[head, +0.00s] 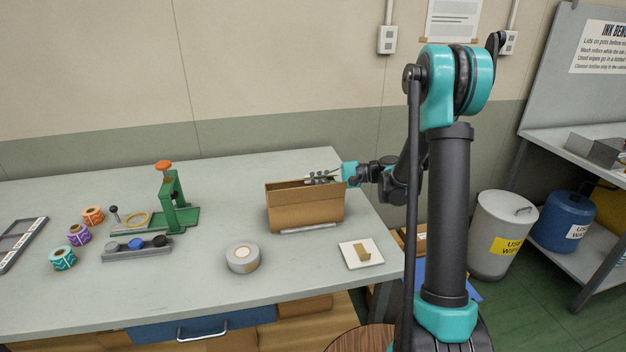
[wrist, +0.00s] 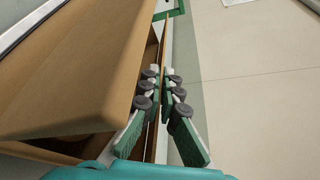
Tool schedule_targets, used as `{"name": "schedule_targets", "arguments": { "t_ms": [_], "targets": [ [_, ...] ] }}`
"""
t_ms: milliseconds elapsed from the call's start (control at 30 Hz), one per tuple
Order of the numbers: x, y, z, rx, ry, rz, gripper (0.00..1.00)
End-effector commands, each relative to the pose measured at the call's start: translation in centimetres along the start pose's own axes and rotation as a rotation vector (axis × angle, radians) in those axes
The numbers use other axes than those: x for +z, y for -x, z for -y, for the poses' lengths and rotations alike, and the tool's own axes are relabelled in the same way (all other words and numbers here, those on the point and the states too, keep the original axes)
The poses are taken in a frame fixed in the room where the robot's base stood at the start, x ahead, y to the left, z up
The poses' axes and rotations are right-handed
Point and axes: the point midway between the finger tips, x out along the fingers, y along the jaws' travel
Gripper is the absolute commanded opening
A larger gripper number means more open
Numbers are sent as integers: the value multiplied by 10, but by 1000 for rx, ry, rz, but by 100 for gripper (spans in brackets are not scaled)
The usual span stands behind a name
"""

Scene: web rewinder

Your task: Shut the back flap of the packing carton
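The packing carton (head: 305,212) is a brown cardboard box standing on the grey-green workbench, right of its middle. In the wrist view, a broad tan panel of the carton (wrist: 80,75) fills the left side, with a dark gap beside it. The back flap (wrist: 164,50) shows there nearly edge-on as a thin brown strip, standing up. My gripper (head: 318,179) reaches in from the right at the carton's back top edge. Its fingers (wrist: 160,80) are close together, one on each side of the strip, and look shut on it. The carton's inside is mostly hidden.
A tape roll (head: 242,257) and a white pad with a small brown piece (head: 361,253) lie in front of the carton. A green press (head: 175,205) and several coloured rolls (head: 79,235) stand to the left. The wall is behind the bench.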

Motion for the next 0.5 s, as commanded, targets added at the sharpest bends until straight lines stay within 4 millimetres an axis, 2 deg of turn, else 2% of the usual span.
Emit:
{"name": "schedule_targets", "arguments": {
  "t_ms": [233, 500],
  "targets": [
    [0, 0, -1, -5, 11, 0, 0],
    [0, 0, -8, -51, 122, 0, 0]
  ]
}}
